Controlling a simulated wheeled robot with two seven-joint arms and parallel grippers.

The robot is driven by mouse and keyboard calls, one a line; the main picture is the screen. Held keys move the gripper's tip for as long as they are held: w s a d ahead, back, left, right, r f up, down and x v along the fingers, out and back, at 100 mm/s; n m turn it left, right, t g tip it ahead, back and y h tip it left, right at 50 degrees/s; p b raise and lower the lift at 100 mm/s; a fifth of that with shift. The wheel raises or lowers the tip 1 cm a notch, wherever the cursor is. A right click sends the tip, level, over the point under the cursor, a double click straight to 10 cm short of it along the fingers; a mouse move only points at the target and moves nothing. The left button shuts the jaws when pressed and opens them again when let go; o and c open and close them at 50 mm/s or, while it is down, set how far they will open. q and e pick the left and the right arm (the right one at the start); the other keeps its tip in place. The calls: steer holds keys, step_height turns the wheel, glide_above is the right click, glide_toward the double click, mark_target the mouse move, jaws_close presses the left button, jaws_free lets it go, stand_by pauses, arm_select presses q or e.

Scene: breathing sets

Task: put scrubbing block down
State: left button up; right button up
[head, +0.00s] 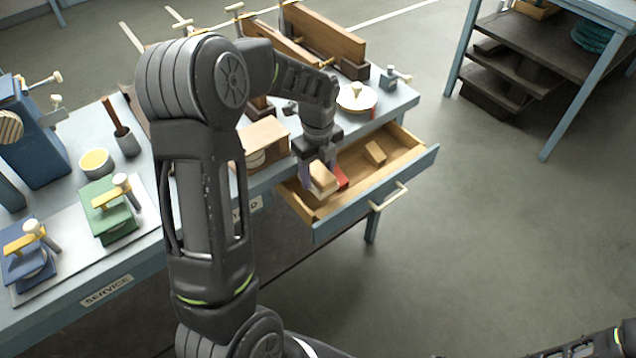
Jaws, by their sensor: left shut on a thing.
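My left gripper (326,180) points down over the open drawer (402,186) of the blue bench. It is shut on a tan scrubbing block (321,175), held at the drawer's left part. I cannot tell whether the held block touches the drawer floor. A second small tan block (375,153) lies in the drawer, to the right of the gripper. My left arm hides part of the bench. My right gripper is not in view; only dark arm parts show at the bottom right.
The bench top (62,212) holds a green clamp device (108,212), a blue one (27,262), a yellow-filled cup (96,162) and a wooden box (264,140). A round lidded pot (356,97) stands behind the drawer. Open floor (500,230) lies to the right.

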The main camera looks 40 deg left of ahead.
mark_target(318, 188)
arm_select(q)
steer(key=shift+f, duration=0.15)
step_height(318, 188, down, 4)
steer(key=shift+f+p, duration=0.25)
steer(key=shift+p, duration=0.05)
stand_by(0.3)
steer(key=shift+f+b, duration=0.6)
steer(key=o, duration=1.6)
steer(key=shift+r, duration=0.1)
